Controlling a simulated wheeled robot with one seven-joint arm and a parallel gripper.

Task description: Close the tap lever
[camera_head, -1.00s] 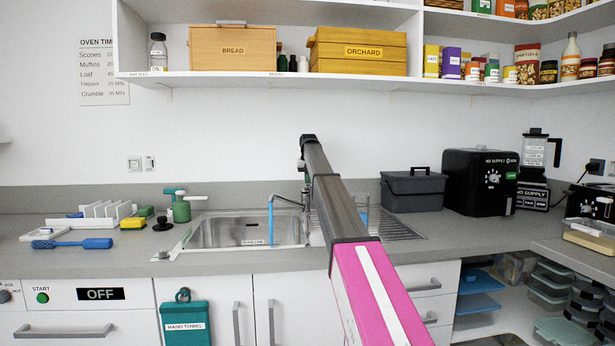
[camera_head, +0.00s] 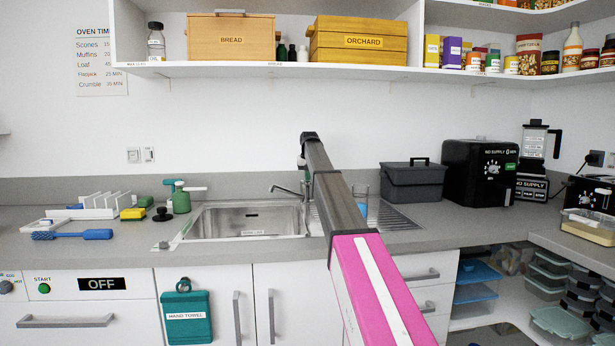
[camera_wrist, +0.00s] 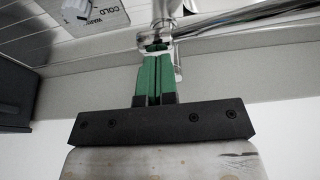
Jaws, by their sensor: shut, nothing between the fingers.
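The chrome tap (camera_head: 290,191) stands behind the sink (camera_head: 245,222), its spout reaching left over the basin. No water runs from the spout. My arm hides part of the tap in the head view, and I cannot make out the lever there. In the wrist view, my gripper (camera_wrist: 155,46) has green fingers close together with nothing between them. The fingertips are at chrome parts of the tap (camera_wrist: 165,14); whether they touch is unclear. My gripper is hidden behind my arm in the head view.
A shelf (camera_head: 300,70) runs above.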

